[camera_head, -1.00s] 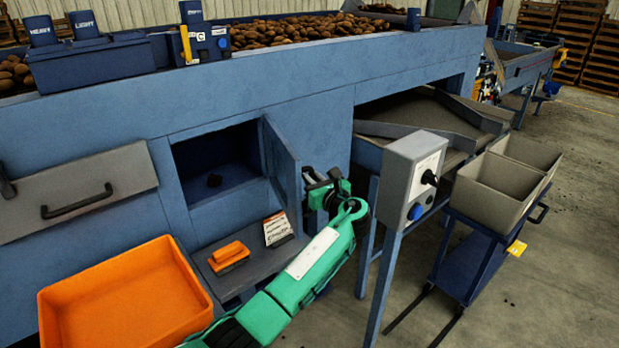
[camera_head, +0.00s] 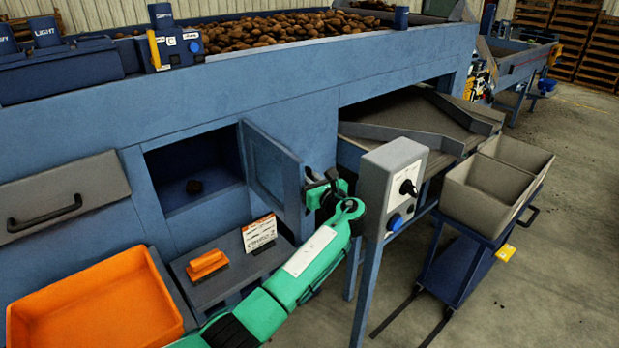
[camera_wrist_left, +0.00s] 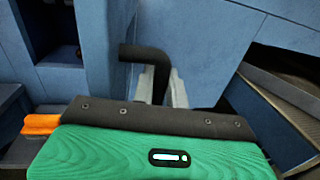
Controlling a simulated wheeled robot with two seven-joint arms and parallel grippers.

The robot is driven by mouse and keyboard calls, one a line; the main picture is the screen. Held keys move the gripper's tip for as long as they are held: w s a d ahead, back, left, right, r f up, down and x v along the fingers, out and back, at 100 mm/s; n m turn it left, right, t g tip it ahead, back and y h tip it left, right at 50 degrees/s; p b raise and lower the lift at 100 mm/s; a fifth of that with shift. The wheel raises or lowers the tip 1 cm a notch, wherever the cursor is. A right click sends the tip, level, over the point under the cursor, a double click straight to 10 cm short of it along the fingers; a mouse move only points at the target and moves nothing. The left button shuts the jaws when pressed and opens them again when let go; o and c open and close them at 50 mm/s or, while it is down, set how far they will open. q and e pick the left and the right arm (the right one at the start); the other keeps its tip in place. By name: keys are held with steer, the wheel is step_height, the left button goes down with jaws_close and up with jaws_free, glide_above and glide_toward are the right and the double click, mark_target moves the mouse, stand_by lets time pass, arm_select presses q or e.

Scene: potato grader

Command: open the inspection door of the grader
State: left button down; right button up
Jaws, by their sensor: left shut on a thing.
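The blue inspection door (camera_head: 272,172) of the grader stands open, swung outward from the right side of its opening (camera_head: 195,170). Its inner face shows in the head view. My left gripper (camera_head: 324,188) is at the door's free edge, on the outer side. In the left wrist view, the grey fingers of my left gripper (camera_wrist_left: 163,88) are shut on a black bent handle (camera_wrist_left: 146,54). The door panel (camera_wrist_left: 100,50) is just left of the handle there. A dark lump (camera_head: 194,187) lies inside the opening. My right gripper is not in view.
A grey control box (camera_head: 393,187) on a post stands close to the right of my gripper. An orange brush (camera_head: 207,265) and a small card (camera_head: 259,233) sit on the shelf below the opening. An orange bin (camera_head: 150,323) is at lower left. A cart (camera_head: 461,265) stands right.

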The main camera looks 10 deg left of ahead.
arm_select(q)
steer(key=c, duration=1.5)
jaws_free()
steer(key=shift+b+v, duration=2.05)
steer(key=shift+v, duration=4.85)
steer(key=shift+w, duration=0.1)
